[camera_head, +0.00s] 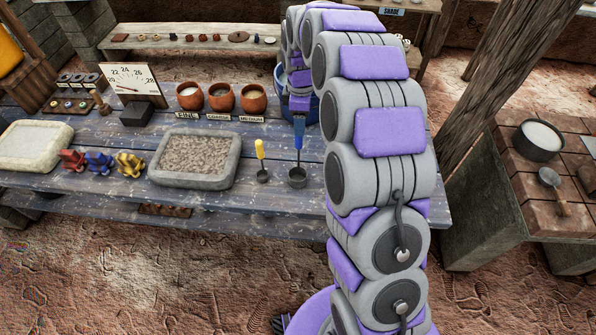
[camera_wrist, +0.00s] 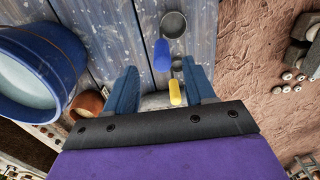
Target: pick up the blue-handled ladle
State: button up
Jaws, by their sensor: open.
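The blue-handled ladle (camera_head: 297,179) stands near the front edge of the blue plank table, its handle pointing up and its dark cup at the bottom. In the wrist view its blue handle (camera_wrist: 161,54) shows just beyond and between my fingertips, with its round cup (camera_wrist: 173,24) above. My gripper (camera_wrist: 160,72) is open and empty, one blue finger on each side of the handle's line. In the head view my gripper (camera_head: 299,118) is above the ladle, and the blue fingers and blue handle are hard to tell apart. Whether they touch cannot be told.
A yellow-handled ladle (camera_head: 261,160) stands just left; its yellow handle (camera_wrist: 175,93) shows between my fingers, farther off. A stone tray (camera_head: 233,165) lies left of it. A blue bucket (camera_wrist: 62,50) of pale liquid stands behind my gripper. Orange pots (camera_head: 222,98) stand at the back.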

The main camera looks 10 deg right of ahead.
aim_at(300, 142)
notch_tip(300, 142, down, 4)
jog(key=shift+b, duration=0.35)
jog(key=shift+a+f, duration=0.2)
jog(key=shift+a, duration=0.1)
notch_tip(300, 142, down, 5)
jog(key=shift+r+b, duration=0.1)
jog(key=shift+b, duration=0.85)
jog(key=shift+d, duration=0.25)
jog(key=shift+c, duration=0.2)
